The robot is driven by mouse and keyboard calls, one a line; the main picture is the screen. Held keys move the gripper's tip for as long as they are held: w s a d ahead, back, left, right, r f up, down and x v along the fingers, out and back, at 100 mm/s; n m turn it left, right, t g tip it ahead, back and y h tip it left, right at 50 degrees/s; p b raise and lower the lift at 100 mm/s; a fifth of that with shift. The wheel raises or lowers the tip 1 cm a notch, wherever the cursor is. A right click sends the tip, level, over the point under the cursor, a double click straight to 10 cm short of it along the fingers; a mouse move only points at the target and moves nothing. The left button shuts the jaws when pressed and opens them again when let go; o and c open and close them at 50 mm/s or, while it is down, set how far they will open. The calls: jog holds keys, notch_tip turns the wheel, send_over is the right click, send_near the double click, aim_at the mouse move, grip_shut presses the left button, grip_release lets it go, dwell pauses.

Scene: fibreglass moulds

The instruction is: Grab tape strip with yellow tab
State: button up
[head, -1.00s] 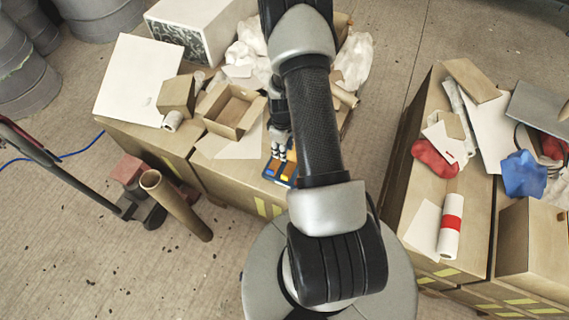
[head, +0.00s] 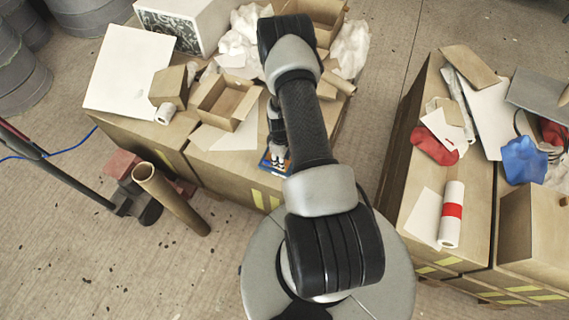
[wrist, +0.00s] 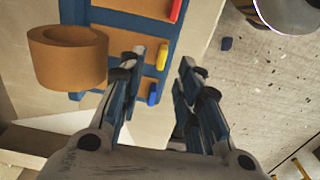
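In the wrist view, a blue board (wrist: 122,24) carries several orange-brown tape strips with coloured tabs at their right ends. The yellow tab (wrist: 162,57) is on the middle visible strip (wrist: 138,50). A red tab (wrist: 175,10) is above it and a blue tab (wrist: 153,93) below it. My gripper (wrist: 162,59) is open, and the yellow tab appears between its fingertips. Nothing is visibly held. In the head view my gripper (head: 278,154) is over the board (head: 264,166) at the bench's front edge and hides much of it; the tabs are not clear there.
A brown tape roll (wrist: 68,55) stands left of the strips in the wrist view. An open cardboard box (head: 225,103) and white sheet (head: 118,72) lie on the bench. A cardboard tube (head: 172,200) stands in front. A second bench (head: 410,195) is right, beyond a floor gap.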

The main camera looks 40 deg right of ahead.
jog(key=f, duration=0.1)
jog(key=f+b, duration=0.1)
jog(key=f, duration=0.3)
jog(key=shift+w+a+b, duration=0.25)
jog(key=shift+w+b, duration=0.1)
jog(key=shift+b, duration=0.05)
jog(key=shift+r, duration=0.1)
jog(key=shift+c, duration=0.2)
grip_shut()
